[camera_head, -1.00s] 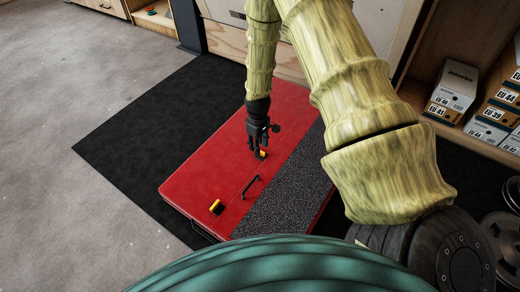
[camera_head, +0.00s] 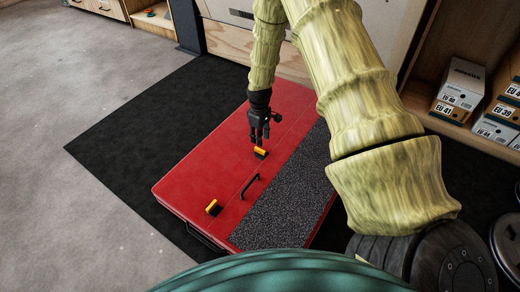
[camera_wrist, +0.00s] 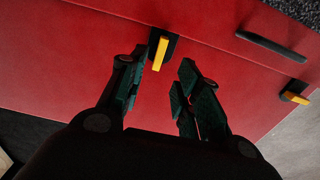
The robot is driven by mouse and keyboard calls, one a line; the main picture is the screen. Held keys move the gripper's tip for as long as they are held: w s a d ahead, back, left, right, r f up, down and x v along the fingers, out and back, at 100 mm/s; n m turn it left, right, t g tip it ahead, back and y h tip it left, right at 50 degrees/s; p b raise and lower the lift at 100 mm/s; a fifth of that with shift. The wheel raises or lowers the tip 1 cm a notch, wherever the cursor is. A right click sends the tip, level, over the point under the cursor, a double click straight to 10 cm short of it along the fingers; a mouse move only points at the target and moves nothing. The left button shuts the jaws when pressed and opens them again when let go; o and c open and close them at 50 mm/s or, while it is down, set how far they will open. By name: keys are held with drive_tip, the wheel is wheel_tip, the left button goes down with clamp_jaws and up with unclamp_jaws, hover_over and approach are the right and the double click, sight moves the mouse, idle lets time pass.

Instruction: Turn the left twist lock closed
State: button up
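A red case or pad (camera_head: 190,180) lies flat with two twist locks, each a yellow lever on a black base. One lock (camera_head: 260,152) is farther off in the head view; its lever lies roughly across the seam. In the wrist view this appears to be the left lock (camera_wrist: 161,52). The other lock (camera_head: 214,208) is nearer and left in the head view, and at the right in the wrist view (camera_wrist: 295,97); its lever lies roughly along the seam. My gripper (camera_head: 260,139) is just above the farther lock. In the wrist view its fingers (camera_wrist: 158,92) are apart and empty, short of the lever.
A black handle (camera_head: 250,187) stands between the locks. A dark speckled strip (camera_head: 285,195) covers the case's right side. The case lies on a black mat (camera_head: 135,140). Shelves with shoe boxes (camera_head: 461,88) are at the right. Grey floor (camera_head: 70,80) is clear at left.

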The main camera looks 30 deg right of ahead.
sight(260, 150)
wheel_tip(260, 150, down, 8)
drive_tip(key=b, duration=0.3)
drive_tip(key=shift+r, duration=0.15)
drive_tip(key=shift+c, duration=0.2)
clamp_jaws()
